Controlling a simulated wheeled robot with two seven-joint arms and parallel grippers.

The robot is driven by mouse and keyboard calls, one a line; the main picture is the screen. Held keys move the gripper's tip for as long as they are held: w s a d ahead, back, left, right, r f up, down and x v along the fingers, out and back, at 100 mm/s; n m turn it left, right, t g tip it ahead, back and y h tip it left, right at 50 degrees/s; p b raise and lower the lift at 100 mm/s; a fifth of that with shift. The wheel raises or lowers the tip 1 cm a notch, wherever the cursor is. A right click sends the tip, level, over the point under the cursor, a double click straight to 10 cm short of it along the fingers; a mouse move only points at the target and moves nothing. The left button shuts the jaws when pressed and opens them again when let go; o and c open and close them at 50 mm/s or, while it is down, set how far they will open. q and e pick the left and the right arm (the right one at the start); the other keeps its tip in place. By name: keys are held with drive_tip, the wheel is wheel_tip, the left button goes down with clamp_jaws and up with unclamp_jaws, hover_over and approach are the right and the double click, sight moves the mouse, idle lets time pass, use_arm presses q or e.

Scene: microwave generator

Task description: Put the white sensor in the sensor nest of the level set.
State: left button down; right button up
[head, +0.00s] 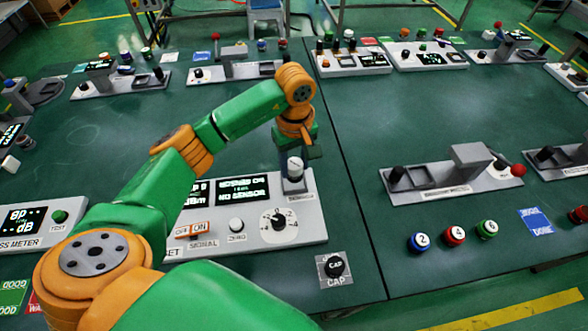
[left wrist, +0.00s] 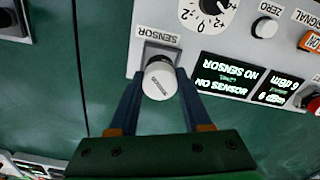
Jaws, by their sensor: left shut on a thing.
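The white sensor (head: 295,168) is a small white cylinder, upright at the right end of the level set (head: 310,232). My left gripper (head: 298,155) comes down from above and is shut on it. In the left wrist view the sensor (left wrist: 160,80) sits between the two dark blue fingers of the gripper (left wrist: 162,88). The sensor nest (left wrist: 160,50) is a grey square block beside the label SENSOR; the sensor overlaps it. I cannot tell whether the sensor is seated in it or just above. The level set's screen (head: 243,188) reads NO SENSOR. My right gripper is out of view.
The level set also has an ON switch (head: 199,227), a ZERO button (head: 236,225) and a dial (head: 279,221). A black cap (head: 334,266) lies on a pad in front. A grey fixture (head: 450,175) stands at right.

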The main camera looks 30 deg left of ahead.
sight(294, 173)
use_arm(q)
drive_tip(key=f, duration=0.1)
drive_tip(key=f+p, duration=0.1)
drive_tip(key=f, duration=0.1)
drive_tip(key=shift+w+a+f+p, duration=0.25)
drive_tip(key=shift+a+f+p, duration=0.05)
drive_tip(key=shift+f+p, duration=0.1)
drive_tip(key=shift+f, duration=0.2)
drive_tip(key=shift+f+b, duration=0.2)
drive_tip(key=shift+b, duration=0.1)
drive_tip(key=shift+c, duration=1.8)
unclamp_jaws()
drive_tip(key=shift+r, duration=0.1)
